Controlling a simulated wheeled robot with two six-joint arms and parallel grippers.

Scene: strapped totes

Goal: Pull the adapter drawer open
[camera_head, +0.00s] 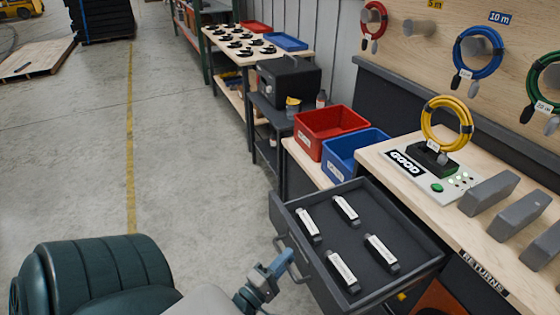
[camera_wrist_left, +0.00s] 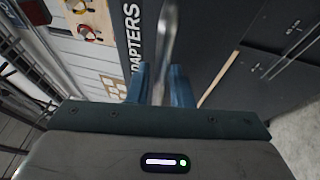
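The adapter drawer (camera_head: 333,198) is a dark grey drawer standing pulled out below the bench top. Several dark adapters with white labels lie in it, such as one at its front left (camera_head: 342,271). Its handle (camera_head: 306,279) is a grey bar on the front face. My left gripper (camera_head: 284,262) is at this handle. In the left wrist view, the blue fingers (camera_wrist_left: 160,84) stand on either side of the metal handle bar (camera_wrist_left: 168,35) and appear closed on it. The word "ADAPTERS" (camera_wrist_left: 133,35) shows beside it. My right gripper is not in view.
Red (camera_head: 326,126) and blue (camera_head: 343,160) bins stand behind the drawer. The wooden bench top (camera_head: 455,215) on the right bears a yellow cable coil (camera_head: 447,122) on a stand and grey blocks. Open concrete floor (camera_head: 190,190) lies to the left.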

